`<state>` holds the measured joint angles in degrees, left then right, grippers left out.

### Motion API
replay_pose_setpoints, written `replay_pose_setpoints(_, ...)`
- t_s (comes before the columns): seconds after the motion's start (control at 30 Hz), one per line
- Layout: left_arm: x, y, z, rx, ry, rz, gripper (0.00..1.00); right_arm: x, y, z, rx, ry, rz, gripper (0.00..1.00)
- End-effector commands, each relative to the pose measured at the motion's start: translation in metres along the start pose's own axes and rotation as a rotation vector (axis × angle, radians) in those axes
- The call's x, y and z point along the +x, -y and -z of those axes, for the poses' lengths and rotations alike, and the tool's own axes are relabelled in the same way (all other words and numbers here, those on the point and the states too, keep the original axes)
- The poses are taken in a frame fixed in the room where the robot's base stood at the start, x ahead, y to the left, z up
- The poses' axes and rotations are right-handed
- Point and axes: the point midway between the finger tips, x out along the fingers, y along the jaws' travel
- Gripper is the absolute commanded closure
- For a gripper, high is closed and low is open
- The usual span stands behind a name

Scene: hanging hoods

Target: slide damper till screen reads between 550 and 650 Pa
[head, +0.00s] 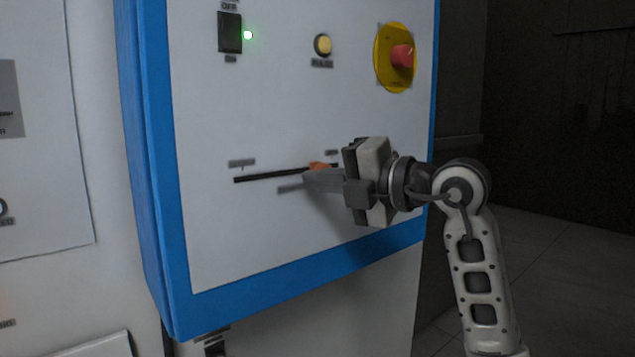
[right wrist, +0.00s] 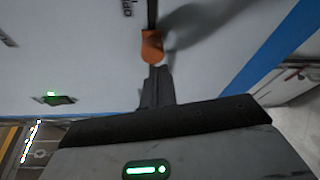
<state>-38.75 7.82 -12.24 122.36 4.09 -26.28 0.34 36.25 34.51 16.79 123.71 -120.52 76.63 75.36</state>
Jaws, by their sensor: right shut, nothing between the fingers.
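The damper knob is a small orange handle (head: 318,167) on a dark horizontal slot (head: 268,176) low on the white panel. It sits toward the right part of the visible slot; my gripper hides the slot's right end. My right gripper (head: 308,178) is shut, its fingertips at the knob. In the right wrist view the orange knob (right wrist: 152,47) is just beyond the shut fingertips (right wrist: 157,70); I cannot tell whether they touch it. No pressure screen with a reading is in view. My left gripper is not in view.
The blue-framed panel also carries a black switch (head: 230,33) beside a lit green lamp (head: 248,35), a yellow button (head: 323,44) and a red emergency stop (head: 402,56) on a yellow plate. Dark open floor (head: 570,270) lies to the right.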

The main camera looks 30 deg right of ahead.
Motion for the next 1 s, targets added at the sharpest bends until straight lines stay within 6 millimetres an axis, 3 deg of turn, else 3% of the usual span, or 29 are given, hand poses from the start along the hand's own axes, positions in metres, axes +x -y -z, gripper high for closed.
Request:
replay_pose_setpoints(0.47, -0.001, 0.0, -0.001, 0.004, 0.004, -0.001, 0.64, -0.003, 0.001, -0.008, 0.0, -0.002, 0.0, 1.0)
replay_pose_setpoints(0.67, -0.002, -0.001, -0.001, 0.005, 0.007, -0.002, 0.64, -0.009, 0.003, -0.024, 0.001, 0.0, 0.001, 1.0)
replay_pose_setpoints(1.0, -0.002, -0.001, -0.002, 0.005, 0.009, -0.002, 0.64, -0.008, 0.003, -0.021, 0.0, -0.003, 0.0, 1.0)
